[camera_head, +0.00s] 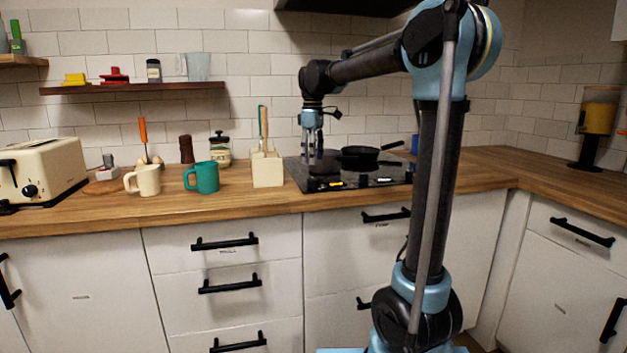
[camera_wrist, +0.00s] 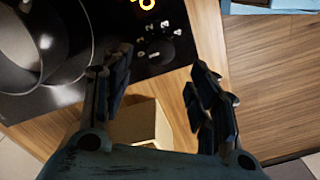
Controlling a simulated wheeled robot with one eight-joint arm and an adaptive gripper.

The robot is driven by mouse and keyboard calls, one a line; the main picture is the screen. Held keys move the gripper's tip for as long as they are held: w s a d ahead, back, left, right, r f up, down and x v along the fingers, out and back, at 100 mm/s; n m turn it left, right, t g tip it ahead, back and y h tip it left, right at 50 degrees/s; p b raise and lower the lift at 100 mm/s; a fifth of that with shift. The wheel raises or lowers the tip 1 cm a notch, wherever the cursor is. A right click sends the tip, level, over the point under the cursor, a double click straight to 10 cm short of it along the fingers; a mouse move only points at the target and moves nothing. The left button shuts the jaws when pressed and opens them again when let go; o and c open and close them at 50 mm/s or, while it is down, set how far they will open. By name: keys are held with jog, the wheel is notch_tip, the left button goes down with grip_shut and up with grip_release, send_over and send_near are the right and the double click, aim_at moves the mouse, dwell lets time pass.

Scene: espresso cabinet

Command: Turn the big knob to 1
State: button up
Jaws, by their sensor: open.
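A black cooktop (camera_head: 340,180) is set in the wooden counter, with lit yellow-orange marks and small controls at its front edge. In the wrist view these controls (camera_wrist: 151,33) show as a dial-like cluster beside an orange display (camera_wrist: 145,3). I cannot tell which control is the big knob, nor read a 1. The toaster at far left also has a round black knob (camera_head: 30,191). My gripper (camera_head: 312,156) points down over the left part of the cooktop. In the wrist view my gripper (camera_wrist: 164,80) is open, its fingers apart with nothing held between them.
A cream utensil holder (camera_head: 268,170) stands just left of the cooktop. A black pan (camera_head: 360,153) sits on the cooktop. A teal mug (camera_head: 205,177) and a cream mug (camera_head: 147,180) stand further left, then the cream toaster (camera_head: 55,172). The right-hand counter has free room.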

aim_at(313, 178)
notch_tip(313, 178, down, 8)
jog(key=shift+f, duration=0.1)
dwell(0.4)
jog(key=c, duration=1.1)
